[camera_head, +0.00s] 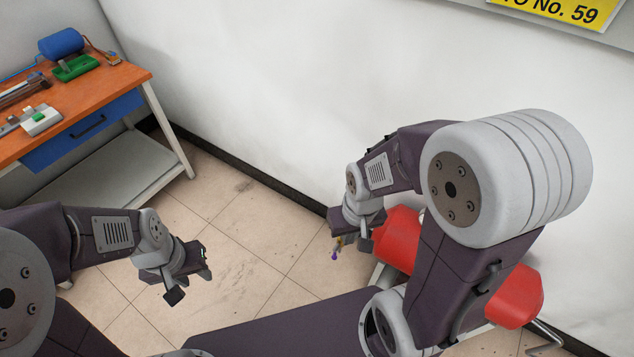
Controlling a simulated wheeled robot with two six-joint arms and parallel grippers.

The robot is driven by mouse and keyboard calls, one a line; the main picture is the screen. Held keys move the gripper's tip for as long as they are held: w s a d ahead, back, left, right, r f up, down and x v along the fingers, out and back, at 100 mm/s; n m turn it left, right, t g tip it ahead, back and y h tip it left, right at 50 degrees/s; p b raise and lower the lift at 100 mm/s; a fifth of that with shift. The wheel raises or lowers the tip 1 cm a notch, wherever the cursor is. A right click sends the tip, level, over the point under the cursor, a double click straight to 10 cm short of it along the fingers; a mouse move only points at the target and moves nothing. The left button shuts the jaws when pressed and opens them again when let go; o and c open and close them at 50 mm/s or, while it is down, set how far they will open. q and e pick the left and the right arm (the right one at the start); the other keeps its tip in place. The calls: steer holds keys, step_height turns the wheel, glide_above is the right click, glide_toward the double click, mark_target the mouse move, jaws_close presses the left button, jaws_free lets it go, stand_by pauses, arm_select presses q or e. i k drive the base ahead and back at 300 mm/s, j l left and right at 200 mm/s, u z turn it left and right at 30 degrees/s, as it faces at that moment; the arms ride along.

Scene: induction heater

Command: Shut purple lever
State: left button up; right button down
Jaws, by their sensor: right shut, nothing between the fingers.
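A small purple knob (335,256) shows at the end of a short yellowish stem, at the left of the red cylinder (408,240). I take it for the purple lever; its mounting is hidden behind my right gripper and arm. My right gripper (345,236) is right above and beside the knob, shut and holding nothing. Whether it touches the lever I cannot tell. My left gripper (204,274) hangs over the bare floor at the left, well away from the lever. Its fingers are too small and dark to tell whether they are open.
The red cylinder rests on a metal frame, partly covered by my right arm, close to the white wall (260,100). An orange-topped workbench (115,85) with a blue drawer and several devices stands at the upper left. The tiled floor (240,215) between is clear.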

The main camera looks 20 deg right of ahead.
mark_target(334, 256)
steer(key=z, duration=1.55)
steer(key=k+j+z, duration=0.1)
steer(key=k+j, duration=0.15)
steer(key=k, duration=0.2)
steer(key=k+j+z, duration=0.15)
steer(key=k, duration=0.35)
